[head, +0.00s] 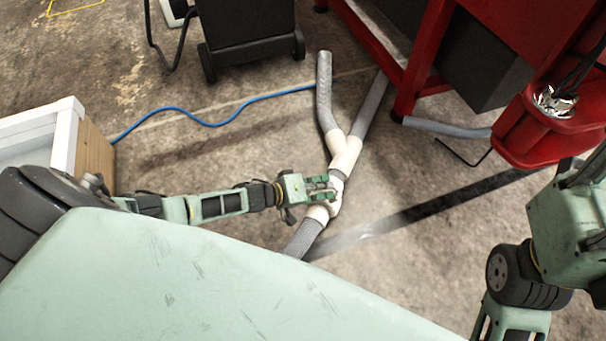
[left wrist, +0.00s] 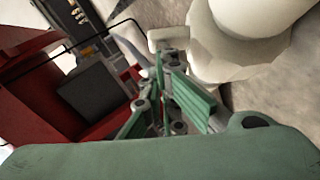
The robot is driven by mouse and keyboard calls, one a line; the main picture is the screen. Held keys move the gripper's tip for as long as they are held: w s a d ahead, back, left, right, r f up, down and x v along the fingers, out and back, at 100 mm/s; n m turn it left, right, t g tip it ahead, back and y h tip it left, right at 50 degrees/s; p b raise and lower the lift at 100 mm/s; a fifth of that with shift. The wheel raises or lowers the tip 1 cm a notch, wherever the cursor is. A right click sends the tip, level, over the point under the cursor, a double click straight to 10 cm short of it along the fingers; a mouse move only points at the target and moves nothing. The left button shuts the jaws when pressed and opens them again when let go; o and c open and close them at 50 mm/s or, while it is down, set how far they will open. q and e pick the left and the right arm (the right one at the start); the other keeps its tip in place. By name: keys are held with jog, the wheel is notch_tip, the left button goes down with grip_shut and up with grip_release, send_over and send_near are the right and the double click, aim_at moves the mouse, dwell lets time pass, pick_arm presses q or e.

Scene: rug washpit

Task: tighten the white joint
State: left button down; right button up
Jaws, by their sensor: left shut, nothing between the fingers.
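The white joint (head: 346,155) is a Y-shaped fitting on the floor, with grey ribbed hoses in its two upper branches and one at its lower end. A white collar (head: 318,214) sits around the lower hose. My left gripper (head: 326,190) is shut and empty, over or beside the joint's lower part, and hides some of it. In the left wrist view, the white joint (left wrist: 240,42) fills the upper right, close beside the fingers (left wrist: 172,95). I cannot tell whether they touch it. My right arm shows at the right edge, but its gripper is not in view.
A faint whitish haze (head: 350,240) lies right of the collar. A blue hose (head: 215,123) crosses the floor at left. A red frame (head: 425,60) and a red machine (head: 545,125) stand at right, a dark wheeled unit (head: 248,35) at the top, a white-rimmed box (head: 92,150) at left.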

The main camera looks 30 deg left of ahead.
pick_arm(q)
jog(key=shift+d, duration=0.1)
dwell(0.3)
jog(key=shift+s, duration=0.1)
jog(key=v, duration=1.1)
jog(key=shift+s+a+r, duration=0.25)
